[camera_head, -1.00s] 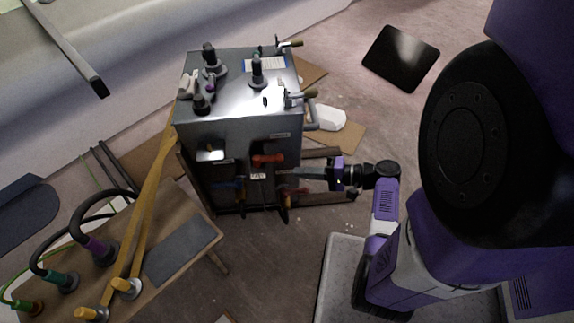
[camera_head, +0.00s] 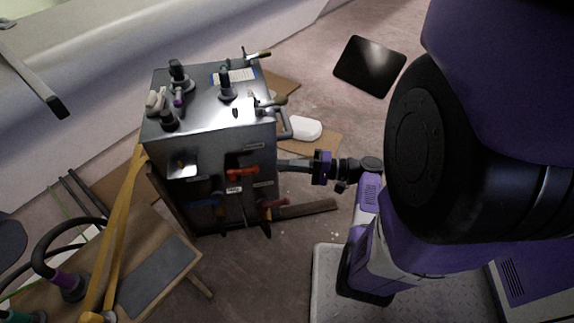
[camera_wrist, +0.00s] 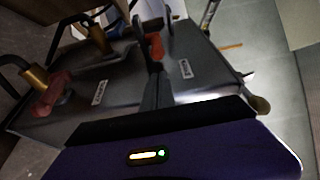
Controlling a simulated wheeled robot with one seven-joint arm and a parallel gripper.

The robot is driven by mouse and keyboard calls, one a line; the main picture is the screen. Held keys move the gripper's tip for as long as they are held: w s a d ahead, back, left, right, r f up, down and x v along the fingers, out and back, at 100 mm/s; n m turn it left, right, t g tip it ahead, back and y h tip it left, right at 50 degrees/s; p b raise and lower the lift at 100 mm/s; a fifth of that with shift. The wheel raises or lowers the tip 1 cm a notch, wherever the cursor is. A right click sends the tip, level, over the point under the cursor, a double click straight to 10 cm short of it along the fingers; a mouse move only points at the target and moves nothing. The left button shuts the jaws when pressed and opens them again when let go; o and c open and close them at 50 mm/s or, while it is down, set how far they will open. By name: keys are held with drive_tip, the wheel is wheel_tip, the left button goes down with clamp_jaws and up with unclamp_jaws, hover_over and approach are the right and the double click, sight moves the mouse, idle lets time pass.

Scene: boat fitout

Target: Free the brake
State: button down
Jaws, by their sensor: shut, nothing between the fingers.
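A grey metal cabinet (camera_head: 205,140) stands left of centre in the head view. Which of these is the brake I cannot tell. My gripper (camera_head: 281,164) is shut and empty at the cabinet's right front edge, to the right of the red lever. In the wrist view my gripper (camera_wrist: 155,70) points at the labelled panel, with a red part (camera_wrist: 155,45) just beyond the fingertips and a red handle (camera_wrist: 50,95) at left.
Several dark knobs (camera_head: 227,90) stand on the cabinet top. A side rail (camera_head: 285,125) sticks out above my gripper. A wooden bench (camera_head: 180,258) with yellow straps is at lower left. A white object (camera_head: 304,128) lies on cardboard behind.

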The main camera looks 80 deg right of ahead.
sight(262, 163)
drive_tip(key=w+b, duration=0.1)
drive_tip(key=w, duration=0.6)
idle(0.3)
